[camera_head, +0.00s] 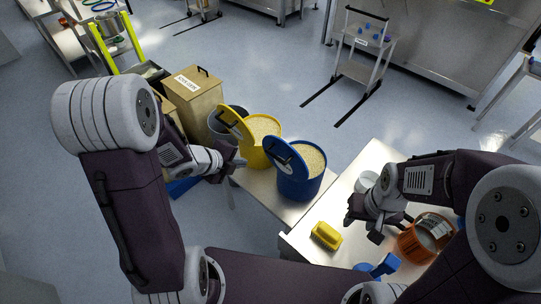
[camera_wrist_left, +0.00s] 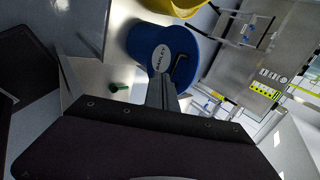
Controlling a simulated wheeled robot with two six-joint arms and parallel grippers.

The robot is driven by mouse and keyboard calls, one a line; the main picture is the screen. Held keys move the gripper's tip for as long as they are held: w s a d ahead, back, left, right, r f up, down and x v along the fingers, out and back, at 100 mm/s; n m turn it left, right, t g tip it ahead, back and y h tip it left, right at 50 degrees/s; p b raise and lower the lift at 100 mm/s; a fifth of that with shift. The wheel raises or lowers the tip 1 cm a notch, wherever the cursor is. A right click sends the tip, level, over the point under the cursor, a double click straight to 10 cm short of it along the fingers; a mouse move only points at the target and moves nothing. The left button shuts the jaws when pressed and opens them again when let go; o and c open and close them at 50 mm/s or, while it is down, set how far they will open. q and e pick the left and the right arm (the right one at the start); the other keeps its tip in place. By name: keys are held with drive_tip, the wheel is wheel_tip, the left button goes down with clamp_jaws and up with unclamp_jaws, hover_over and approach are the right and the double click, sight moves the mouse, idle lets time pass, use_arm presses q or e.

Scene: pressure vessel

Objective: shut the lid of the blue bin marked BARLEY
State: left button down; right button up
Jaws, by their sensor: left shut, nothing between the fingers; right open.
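The blue bin (camera_head: 301,187) stands on a low bench, full of pale grain. Its blue lid (camera_head: 285,157) is open, tilted up at the bin's left side, with a black handle on its outer face. The left wrist view shows the lid (camera_wrist_left: 148,42) with its BARLEY label (camera_wrist_left: 161,57) and black handle (camera_wrist_left: 181,66). My left gripper (camera_head: 238,163) is shut and empty, left of the lid and apart from it in the head view. Its fingers (camera_wrist_left: 160,92) point towards the lid in the wrist view. My right gripper (camera_head: 370,222) is open above the steel table.
A yellow bin (camera_head: 262,152) with grain and a raised lid stands just behind and left of the blue bin. A grey bin and tan box (camera_head: 194,97) are further left.

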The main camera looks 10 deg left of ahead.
use_arm(q)
drive_tip(key=w+d+f+m, duration=0.1)
drive_tip(key=w+d+f, duration=0.6)
drive_tip(key=w, duration=0.1)
drive_tip(key=shift+w+f+h, duration=0.3)
drive_tip(key=shift+h, duration=0.1)
drive_tip(key=shift+w+r, duration=0.1)
